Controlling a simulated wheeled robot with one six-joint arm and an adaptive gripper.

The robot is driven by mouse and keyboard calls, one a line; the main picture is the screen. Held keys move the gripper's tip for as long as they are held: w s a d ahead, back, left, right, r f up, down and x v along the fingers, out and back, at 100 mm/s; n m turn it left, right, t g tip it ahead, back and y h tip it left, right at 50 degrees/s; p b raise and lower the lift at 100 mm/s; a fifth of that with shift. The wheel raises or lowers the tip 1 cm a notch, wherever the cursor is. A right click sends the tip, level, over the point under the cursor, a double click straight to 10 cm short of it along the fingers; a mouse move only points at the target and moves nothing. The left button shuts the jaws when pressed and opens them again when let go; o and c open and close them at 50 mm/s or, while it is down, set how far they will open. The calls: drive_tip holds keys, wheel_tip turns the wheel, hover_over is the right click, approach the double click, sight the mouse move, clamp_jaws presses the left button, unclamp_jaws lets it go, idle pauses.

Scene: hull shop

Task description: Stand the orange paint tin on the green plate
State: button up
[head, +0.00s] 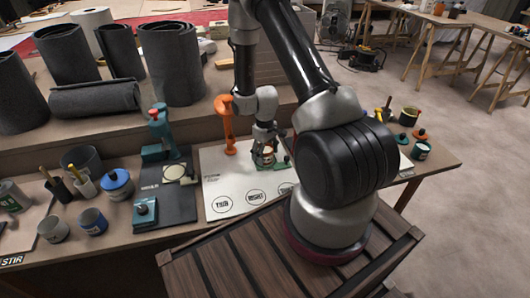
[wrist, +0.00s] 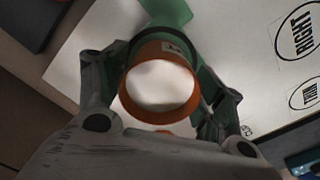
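The orange paint tin (wrist: 134,99) is upright between the fingers of my gripper (wrist: 160,95) in the wrist view, its open top pale inside. The fingers lie against it on both sides, and it looks held. In the head view my gripper (head: 266,153) is low over the white sheet, with the pale top of the tin (head: 268,150) showing between its fingers. A green piece (wrist: 168,11), seemingly the green plate, shows beyond the tin in the wrist view. Most of it is hidden by the tin and gripper. I cannot tell whether the tin touches it.
The white sheet (head: 222,183) bears printed circles along its near edge. An orange upright tool (head: 229,124) stands left of my gripper. A teal press (head: 160,135), a blue-lidded pot (head: 117,184) and several tins stand farther left. More pots (head: 421,150) stand at the right.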

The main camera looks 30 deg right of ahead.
drive_tip(key=shift+o, duration=0.2)
wheel_tip(320, 180, up, 26)
drive_tip(key=s+a+m+t, duration=0.1)
drive_tip(key=s+a, duration=0.1)
drive_tip(key=s+a+r+m+t, duration=0.2)
drive_tip(key=s+a+r+t, duration=0.1)
drive_tip(key=s+r, duration=1.5)
drive_tip(key=s, duration=0.4)
drive_tip(key=shift+r+m, duration=0.3)
drive_tip(key=shift+r, duration=0.05)
